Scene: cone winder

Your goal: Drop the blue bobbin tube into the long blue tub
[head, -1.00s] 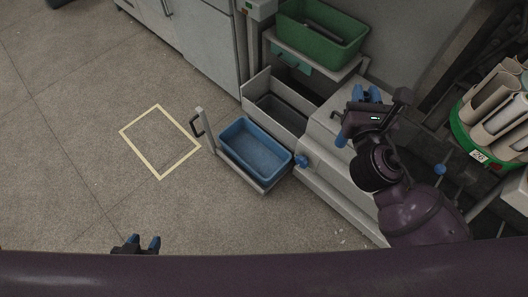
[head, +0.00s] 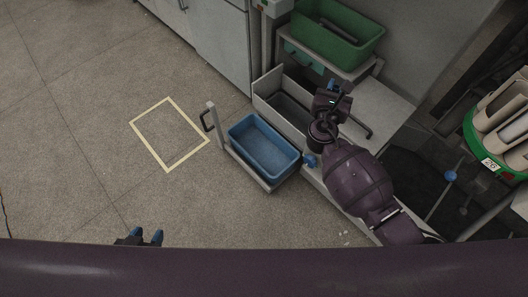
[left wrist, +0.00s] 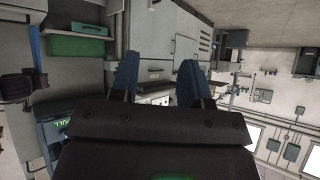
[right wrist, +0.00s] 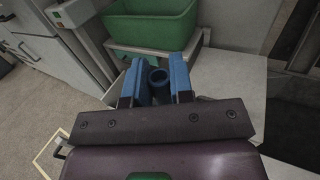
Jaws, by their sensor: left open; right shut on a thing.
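The long blue tub (head: 262,150) sits in a pulled-out tray low on the floor side, its visible inside empty. My right gripper (head: 333,90) is up and to the right of the tub in the head view, over the grey bench.
A green tub (head: 338,35) with a dark bar inside stands on a shelf behind my right gripper. A grey bin (head: 285,105) lies behind the blue tub. A green-rimmed carousel (head: 484,140) with pale tubes is at the right. The floor at left, with a yellow-taped square, is clear.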

